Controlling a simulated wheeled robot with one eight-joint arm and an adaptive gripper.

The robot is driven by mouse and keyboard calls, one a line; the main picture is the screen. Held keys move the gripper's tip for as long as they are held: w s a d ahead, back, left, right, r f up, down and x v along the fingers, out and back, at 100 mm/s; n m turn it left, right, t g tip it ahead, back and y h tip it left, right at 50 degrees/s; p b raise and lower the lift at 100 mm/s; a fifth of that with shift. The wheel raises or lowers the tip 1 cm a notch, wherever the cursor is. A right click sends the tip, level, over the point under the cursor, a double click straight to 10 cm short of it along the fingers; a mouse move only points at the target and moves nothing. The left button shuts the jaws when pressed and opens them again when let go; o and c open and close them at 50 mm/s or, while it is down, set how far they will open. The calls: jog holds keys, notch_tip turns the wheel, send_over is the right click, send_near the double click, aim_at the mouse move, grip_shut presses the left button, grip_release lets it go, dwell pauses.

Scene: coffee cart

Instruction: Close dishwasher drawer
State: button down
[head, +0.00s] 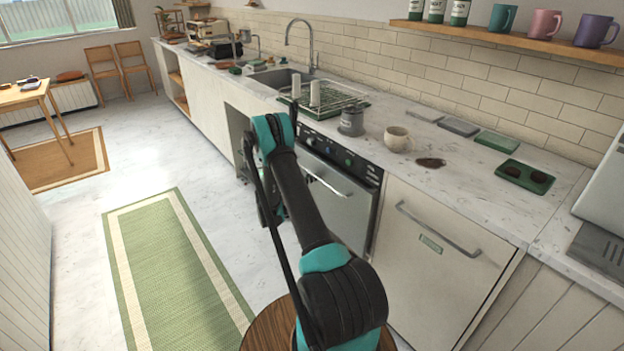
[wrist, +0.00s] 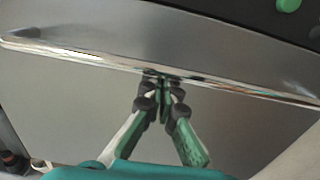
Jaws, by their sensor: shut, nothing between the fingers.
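The dishwasher has a steel front (head: 338,205) with a bar handle (head: 326,181) and a black control panel (head: 342,158) above it. In the head view the front looks nearly upright under the counter; any small gap at its edges is hard to tell. The wrist view shows the steel front (wrist: 75,110) close up, with the handle (wrist: 225,84) across it. My gripper (wrist: 163,82) is shut and empty, its fingertips together at the middle of the handle. Whether they touch it is unclear. In the head view my arm hides the fingertips.
To the right is a white front (head: 435,245) with its own handle. The counter (head: 470,190) above holds a beige mug (head: 398,139), a grey canister (head: 351,122) and a dark spill (head: 430,162). A green rug (head: 178,275) lies on open floor to the left.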

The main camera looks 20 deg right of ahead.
aim_at(322, 173)
jog(key=shift+d, duration=0.1)
jog(key=shift+x, duration=2.2)
